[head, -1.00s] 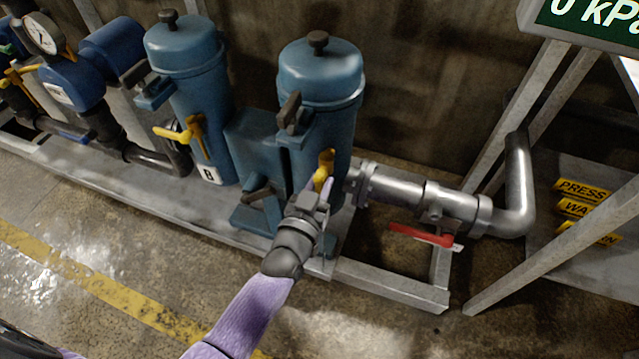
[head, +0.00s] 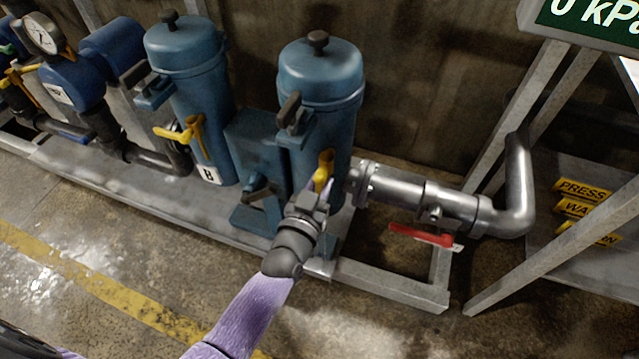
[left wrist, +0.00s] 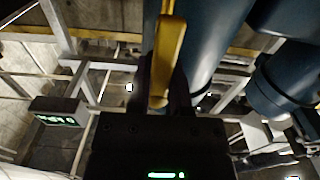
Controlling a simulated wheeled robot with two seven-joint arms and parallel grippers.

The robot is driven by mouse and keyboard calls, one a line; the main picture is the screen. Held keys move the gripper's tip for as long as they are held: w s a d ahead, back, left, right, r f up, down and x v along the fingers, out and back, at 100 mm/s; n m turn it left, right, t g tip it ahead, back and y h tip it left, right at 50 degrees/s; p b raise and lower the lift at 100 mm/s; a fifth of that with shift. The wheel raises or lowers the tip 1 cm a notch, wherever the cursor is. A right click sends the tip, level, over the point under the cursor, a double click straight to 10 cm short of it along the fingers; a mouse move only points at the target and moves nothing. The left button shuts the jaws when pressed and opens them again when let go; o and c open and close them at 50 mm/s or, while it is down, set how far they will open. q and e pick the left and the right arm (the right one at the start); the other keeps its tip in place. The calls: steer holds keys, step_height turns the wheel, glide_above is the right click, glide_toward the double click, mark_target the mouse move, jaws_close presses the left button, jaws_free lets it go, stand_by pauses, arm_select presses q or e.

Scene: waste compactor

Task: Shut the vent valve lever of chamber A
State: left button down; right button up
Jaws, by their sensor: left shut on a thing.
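Chamber A appears to be the right-hand blue canister (head: 320,75) in the head view; its label is hidden, while the left canister (head: 190,75) carries a B. Chamber A's vent valve has a yellow lever (head: 325,165) low on its front. My left gripper (head: 320,190) is at this lever, with the arm coming from below. In the left wrist view the yellow lever (left wrist: 172,45) runs down between the dark fingers (left wrist: 160,95), which are shut on it. The lever's lower end and the valve body are partly hidden by the gripper. My right gripper is not in view.
A steel pipe (head: 400,187) with a red lever (head: 422,236) lies right of chamber A. A blue part with a dark handle (head: 258,190) stands left of the gripper. B's yellow lever (head: 180,134) is farther left. The floor in front is clear.

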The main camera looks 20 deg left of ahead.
arm_select(q)
steer(key=shift+m, duration=0.3)
steer(key=m+p, duration=0.1)
steer(key=m, duration=0.1)
steer(key=shift+a+r+m+p, duration=0.15)
steer(key=shift+a+m+p, duration=0.15)
steer(key=shift+a+p, duration=0.1)
steer(key=shift+a+r+m+p, duration=0.35)
steer(key=shift+m+p, duration=0.1)
steer(key=shift+m, duration=2)
steer(key=shift+a+r+m+p, duration=0.25)
steer(key=shift+m+p, duration=0.2)
steer(key=shift+m, duration=1.95)
steer(key=shift+a+r+m+p, duration=0.25)
steer(key=shift+r+m+p, duration=0.2)
steer(key=shift+m, duration=2)
steer(key=c, duration=0.5)
jaws_free()
steer(key=shift+c, duration=0.2)
